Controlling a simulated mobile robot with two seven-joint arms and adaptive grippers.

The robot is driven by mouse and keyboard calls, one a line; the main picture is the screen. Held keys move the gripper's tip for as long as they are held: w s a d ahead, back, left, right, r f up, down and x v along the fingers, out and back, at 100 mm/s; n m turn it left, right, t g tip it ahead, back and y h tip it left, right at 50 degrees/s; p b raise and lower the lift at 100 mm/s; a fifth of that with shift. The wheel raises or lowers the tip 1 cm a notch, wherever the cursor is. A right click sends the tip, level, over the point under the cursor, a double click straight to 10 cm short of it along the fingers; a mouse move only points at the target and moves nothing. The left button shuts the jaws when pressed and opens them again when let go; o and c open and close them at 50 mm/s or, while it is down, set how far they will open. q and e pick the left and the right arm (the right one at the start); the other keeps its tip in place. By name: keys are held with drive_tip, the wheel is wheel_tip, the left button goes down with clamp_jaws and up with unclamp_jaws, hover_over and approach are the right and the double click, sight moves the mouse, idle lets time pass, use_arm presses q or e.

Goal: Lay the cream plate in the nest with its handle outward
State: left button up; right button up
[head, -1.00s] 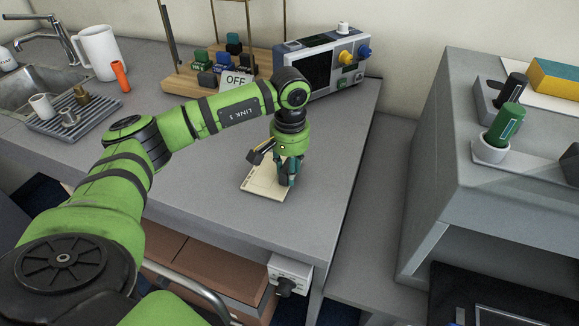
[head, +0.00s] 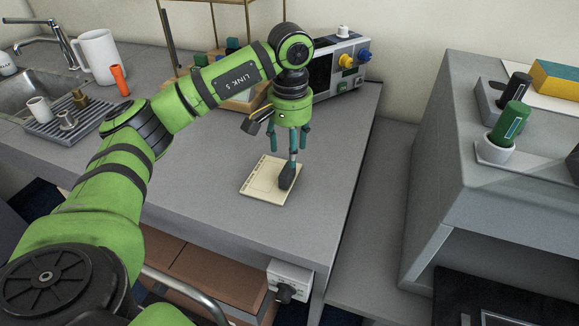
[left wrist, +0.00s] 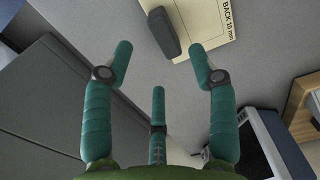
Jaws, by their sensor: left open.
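The cream plate (head: 262,180) lies flat on the grey table near its right edge. Its dark upright handle (head: 287,177) stands at the plate's right side. In the left wrist view the handle (left wrist: 163,32) and the plate (left wrist: 207,20), printed "BACK 10 mm", show at the top. My left gripper (head: 290,149) is open and empty just above the handle, with its teal fingers pointing down. Its spread fingers also show in the left wrist view (left wrist: 160,55). I cannot make out a separate nest around the plate. My right gripper is not in view.
A bench instrument (head: 338,70) and a wooden stand (head: 240,103) are behind my arm. A drying rack (head: 65,118), jug (head: 97,52) and orange marker (head: 120,77) are at the left. A grey raised unit (head: 480,180) stands right. The table's front is clear.

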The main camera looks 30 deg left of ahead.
use_arm(q)
wheel_tip(320, 180, up, 4)
drive_tip(key=shift+r, duration=0.15)
drive_tip(key=shift+r, duration=0.1)
idle(0.5)
